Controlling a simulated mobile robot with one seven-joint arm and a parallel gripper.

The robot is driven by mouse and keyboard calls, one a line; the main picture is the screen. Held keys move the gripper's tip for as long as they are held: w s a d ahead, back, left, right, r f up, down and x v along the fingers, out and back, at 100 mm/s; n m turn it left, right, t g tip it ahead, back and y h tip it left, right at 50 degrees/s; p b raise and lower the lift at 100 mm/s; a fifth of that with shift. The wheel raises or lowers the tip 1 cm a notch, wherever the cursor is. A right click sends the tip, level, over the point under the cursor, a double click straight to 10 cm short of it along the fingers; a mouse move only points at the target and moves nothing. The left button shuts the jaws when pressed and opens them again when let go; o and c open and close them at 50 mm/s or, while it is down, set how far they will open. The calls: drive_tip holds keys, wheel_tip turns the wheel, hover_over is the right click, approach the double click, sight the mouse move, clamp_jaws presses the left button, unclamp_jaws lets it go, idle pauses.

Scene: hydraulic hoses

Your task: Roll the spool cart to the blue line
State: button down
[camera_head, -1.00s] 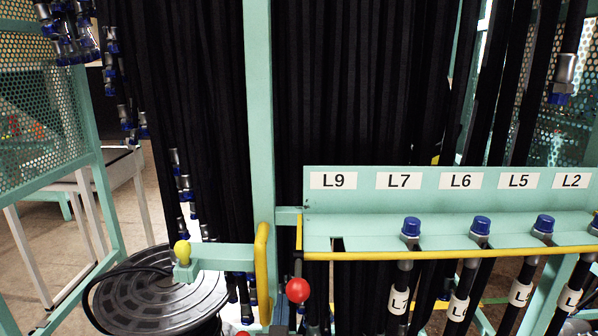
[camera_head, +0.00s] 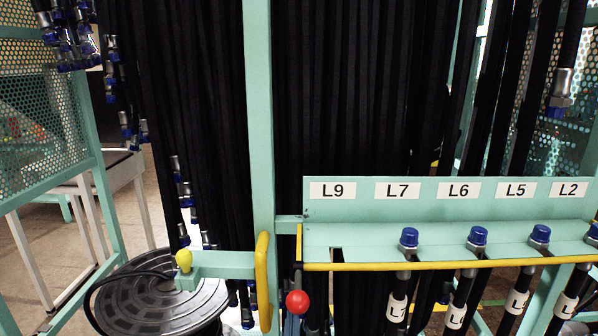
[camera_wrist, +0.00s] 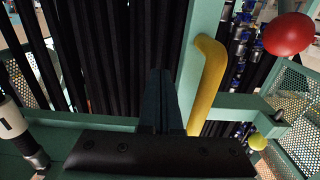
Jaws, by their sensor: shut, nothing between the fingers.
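The spool (camera_head: 150,312), a grey slotted disc with a black hose over it, is at the lower left of the head view; its lower part is cut off. A mint bar with a yellow-green knob (camera_head: 184,260) reaches over it from a yellow handle (camera_head: 263,285). In the wrist view, my gripper (camera_wrist: 162,75) is shut and empty, its dark fingers just left of the yellow handle (camera_wrist: 208,85); I cannot tell whether they touch. No blue line shows.
A mint rack (camera_head: 450,237) with labels L9 to L2 and blue-capped hoses fills the right. A red ball knob (camera_head: 297,302) stands below its left end. Black hoses (camera_head: 350,90) hang close behind. Tiled floor (camera_head: 25,245) shows at the left, beside a perforated panel.

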drive_tip(key=s+b, duration=0.4)
drive_tip(key=s, duration=0.5)
idle(0.3)
